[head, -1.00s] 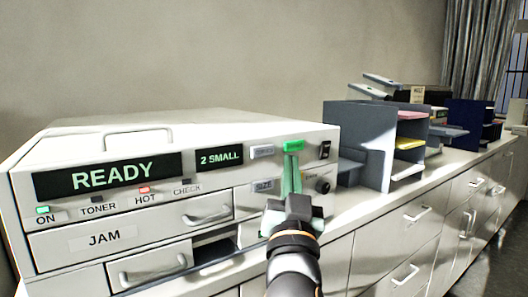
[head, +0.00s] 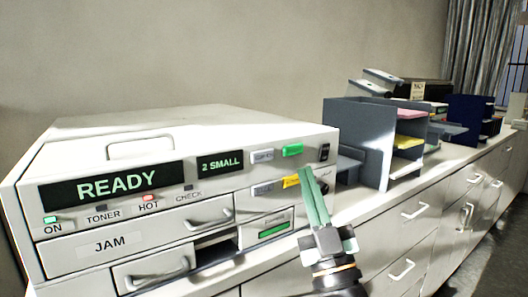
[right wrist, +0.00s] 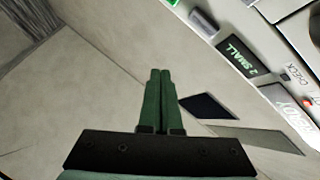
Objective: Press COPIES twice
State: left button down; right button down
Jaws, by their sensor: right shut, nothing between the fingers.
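The copier (head: 190,135) stands on the counter, its front panel facing me. Its large display (head: 110,186) reads READY, and a small display (head: 220,162) reads 2 SMALL. The grey COPIES button (head: 262,157), its label blurred, sits right of the small display, with a green button (head: 292,150) beside it. A SIZE button (head: 262,190) and a yellow button (head: 291,181) lie below. My right gripper (head: 306,172) is shut and empty, its tips near the panel just right of the yellow button. In the right wrist view its closed fingers (right wrist: 160,72) stay apart from the buttons. My left gripper is out of view.
A dark knob or socket partly shows beside my right fingers. Grey shelves (head: 358,135) with coloured paper stand right of the copier. The counter (head: 425,172) runs right above drawers with handles.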

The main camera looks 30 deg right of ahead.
aim_at(263, 156)
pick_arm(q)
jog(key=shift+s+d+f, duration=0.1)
pick_arm(e)
jog(key=shift+w, duration=0.1)
pick_arm(q)
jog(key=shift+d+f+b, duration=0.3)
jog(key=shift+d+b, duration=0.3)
jog(key=shift+b, duration=0.15)
pick_arm(e)
jog(key=w, duration=0.8)
jog(key=shift+w+a, duration=0.3)
jog(key=shift+a, duration=0.05)
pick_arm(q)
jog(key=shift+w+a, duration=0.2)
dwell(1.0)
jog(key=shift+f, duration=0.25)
pick_arm(e)
jog(key=shift+w, duration=0.45)
